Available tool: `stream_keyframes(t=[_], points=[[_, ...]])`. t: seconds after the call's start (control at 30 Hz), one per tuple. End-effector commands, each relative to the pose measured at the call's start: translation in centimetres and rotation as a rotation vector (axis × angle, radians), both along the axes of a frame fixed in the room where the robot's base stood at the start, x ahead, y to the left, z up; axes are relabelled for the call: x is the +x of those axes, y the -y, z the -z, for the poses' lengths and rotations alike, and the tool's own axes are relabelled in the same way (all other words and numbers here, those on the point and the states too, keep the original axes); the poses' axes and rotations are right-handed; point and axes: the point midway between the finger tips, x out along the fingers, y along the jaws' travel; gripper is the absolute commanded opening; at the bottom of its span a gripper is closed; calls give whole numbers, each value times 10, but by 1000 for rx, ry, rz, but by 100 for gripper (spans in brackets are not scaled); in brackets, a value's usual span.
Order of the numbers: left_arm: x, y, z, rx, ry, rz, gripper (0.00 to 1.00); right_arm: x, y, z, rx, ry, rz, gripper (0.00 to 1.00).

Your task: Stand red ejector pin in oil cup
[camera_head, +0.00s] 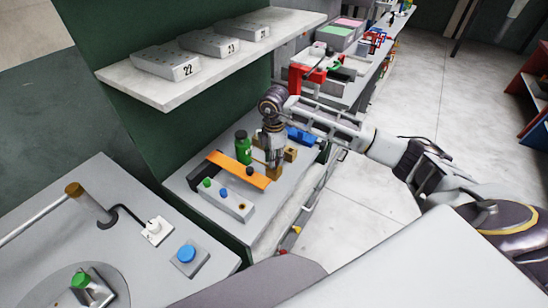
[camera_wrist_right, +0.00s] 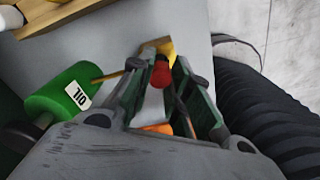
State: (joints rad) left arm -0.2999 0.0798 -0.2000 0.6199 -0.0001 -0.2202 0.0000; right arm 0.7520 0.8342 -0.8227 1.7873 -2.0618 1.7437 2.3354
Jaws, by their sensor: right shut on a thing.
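My right gripper (camera_head: 273,160) reaches down over the bench beside the green oil can (camera_head: 243,149). In the right wrist view, its two fingers (camera_wrist_right: 163,88) are closed around a red piece (camera_wrist_right: 161,73), which looks like the red ejector pin. Only its rounded red end shows clearly; the fingers hide the rest. A yellow-brown block (camera_wrist_right: 160,47) lies just beyond the fingertips, and I cannot tell whether the pin touches it. I cannot clearly make out the oil cup. My left gripper is not in view.
An orange strip (camera_head: 238,169) and a grey button box (camera_head: 227,202) stand left of the gripper. A brass-coloured block (camera_head: 290,154) and a blue object (camera_head: 300,135) are to its right. A shelf (camera_head: 225,52) with numbered grey blocks overhangs the bench's back.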

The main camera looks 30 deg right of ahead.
Motion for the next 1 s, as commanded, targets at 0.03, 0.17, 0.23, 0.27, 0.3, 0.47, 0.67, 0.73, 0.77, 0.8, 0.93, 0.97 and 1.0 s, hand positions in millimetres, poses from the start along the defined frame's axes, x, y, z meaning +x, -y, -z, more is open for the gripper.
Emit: stream_keyframes(t=[0.03, 0.17, 0.23, 0.27, 0.3, 0.47, 0.67, 0.73, 0.77, 0.8, 0.93, 0.97, 1.0], points=[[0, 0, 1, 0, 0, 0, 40, 0, 0, 1, 0, 0, 0, 0], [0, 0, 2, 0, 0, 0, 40, 0, 0, 3, 0, 0, 0, 0], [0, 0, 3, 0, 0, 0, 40, 0, 0, 4, 0, 0, 0, 0], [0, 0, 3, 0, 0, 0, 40, 0, 0, 5, 0, 0, 0, 0], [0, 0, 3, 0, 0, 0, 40, 0, 0, 5, 0, 0, 0, 0], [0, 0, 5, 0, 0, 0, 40, 0, 0, 8, 0, 0, 0, 0], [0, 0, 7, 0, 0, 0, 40, 0, 0, 11, 0, 0, 0, 0], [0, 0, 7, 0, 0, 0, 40, 0, 0, 12, 0, 0, 0, 0], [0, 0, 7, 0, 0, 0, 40, 0, 0, 12, 0, 0, 0, 22], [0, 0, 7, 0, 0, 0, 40, 0, 0, 11, 0, 0, 0, 27], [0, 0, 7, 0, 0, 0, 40, 0, 0, 11, 0, 0, 0, 43], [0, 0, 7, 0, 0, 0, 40, 0, 0, 11, 0, 0, 0, 44], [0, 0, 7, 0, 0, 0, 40, 0, 0, 11, 0, 0, 0, 44]])
